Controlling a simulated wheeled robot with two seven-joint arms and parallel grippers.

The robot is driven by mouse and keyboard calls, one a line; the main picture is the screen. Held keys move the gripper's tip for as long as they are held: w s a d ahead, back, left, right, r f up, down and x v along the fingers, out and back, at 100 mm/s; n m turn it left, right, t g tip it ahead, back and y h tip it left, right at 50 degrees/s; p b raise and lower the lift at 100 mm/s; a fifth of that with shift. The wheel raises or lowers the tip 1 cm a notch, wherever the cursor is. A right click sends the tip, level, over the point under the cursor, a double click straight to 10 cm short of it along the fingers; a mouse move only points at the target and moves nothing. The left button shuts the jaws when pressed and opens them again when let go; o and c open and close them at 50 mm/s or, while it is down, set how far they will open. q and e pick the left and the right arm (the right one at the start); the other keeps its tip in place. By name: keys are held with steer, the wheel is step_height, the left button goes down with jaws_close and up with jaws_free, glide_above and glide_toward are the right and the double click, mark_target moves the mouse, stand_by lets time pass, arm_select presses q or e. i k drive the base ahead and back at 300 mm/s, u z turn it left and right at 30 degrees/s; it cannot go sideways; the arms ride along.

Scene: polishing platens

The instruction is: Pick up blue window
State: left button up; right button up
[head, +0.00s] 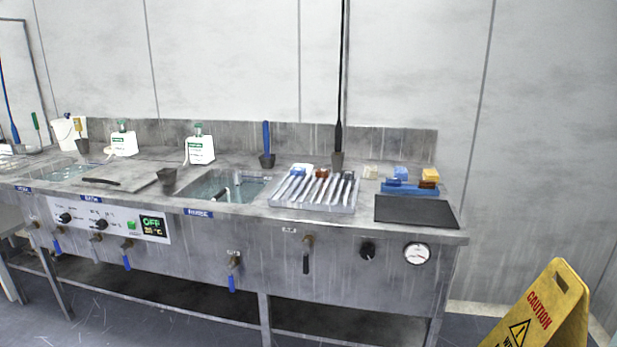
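Nothing in the head view can be clearly told as a blue window. Several blue things are on the steel bench at right: a small blue block (401,173), a low blue holder (408,188) just in front of it, and a blue-topped piece (298,171) at the back of a metal tray. These are too small to make out in detail. Neither of my grippers is in view.
A sink (222,188) is at left. A yellow caution sign (545,310) stands at lower right.

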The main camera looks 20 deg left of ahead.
mark_target(300, 171)
steer(key=z, duration=0.4)
steer(key=k, duration=1)
steer(key=z, duration=0.45)
steer(key=i, duration=2.1)
steer(key=u, duration=0.95)
